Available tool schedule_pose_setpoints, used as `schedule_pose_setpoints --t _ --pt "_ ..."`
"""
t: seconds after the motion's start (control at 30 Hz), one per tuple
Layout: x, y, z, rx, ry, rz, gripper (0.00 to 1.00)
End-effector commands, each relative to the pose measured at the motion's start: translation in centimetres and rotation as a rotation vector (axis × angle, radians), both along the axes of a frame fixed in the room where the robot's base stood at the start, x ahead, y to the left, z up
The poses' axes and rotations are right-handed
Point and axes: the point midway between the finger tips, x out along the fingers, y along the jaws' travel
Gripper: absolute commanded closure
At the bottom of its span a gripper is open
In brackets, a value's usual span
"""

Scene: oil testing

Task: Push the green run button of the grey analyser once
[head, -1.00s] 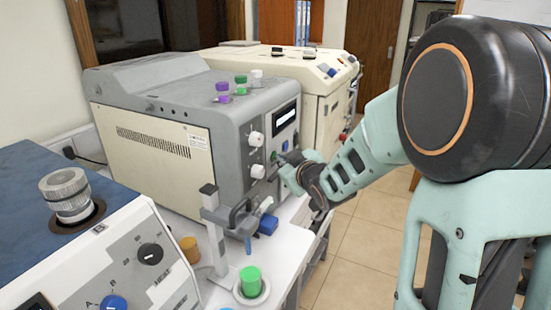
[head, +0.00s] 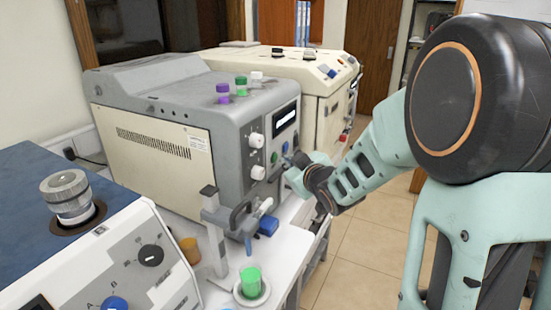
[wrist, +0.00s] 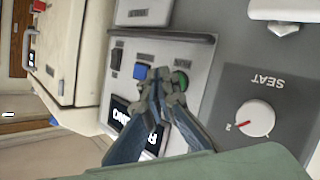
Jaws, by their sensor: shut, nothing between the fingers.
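The grey analyser (head: 235,125) stands on the white bench in the head view, its control panel facing right. Its green run button (head: 275,157) shows just left of my gripper (head: 286,161). In the wrist view the green button (wrist: 181,80) is beside my shut fingertips (wrist: 163,80), partly behind them. My gripper is shut and empty, and close to the panel. A small gap seems to lie between the fingertips and the panel; contact cannot be told for sure. The panel's display (wrist: 121,108) is lit with white letters, partly hidden by my fingers.
A blue button (wrist: 140,72) and a black switch (wrist: 116,58) lie beside the green button. A SEAT knob (wrist: 255,118) is to the right. In the head view, a grey stand (head: 216,235) and a green-filled cup (head: 251,282) stand in front of the analyser.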

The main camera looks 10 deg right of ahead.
Motion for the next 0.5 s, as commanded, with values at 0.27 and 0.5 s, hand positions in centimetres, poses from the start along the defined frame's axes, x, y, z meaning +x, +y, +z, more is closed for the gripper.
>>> schedule_pose_setpoints --t 0.27,0.5 --pt "-1.0 -1.7 0.2 -0.001 0.0 -0.003 1.0" --pt "-2.3 -3.6 0.1 -0.001 0.001 -0.003 1.0"
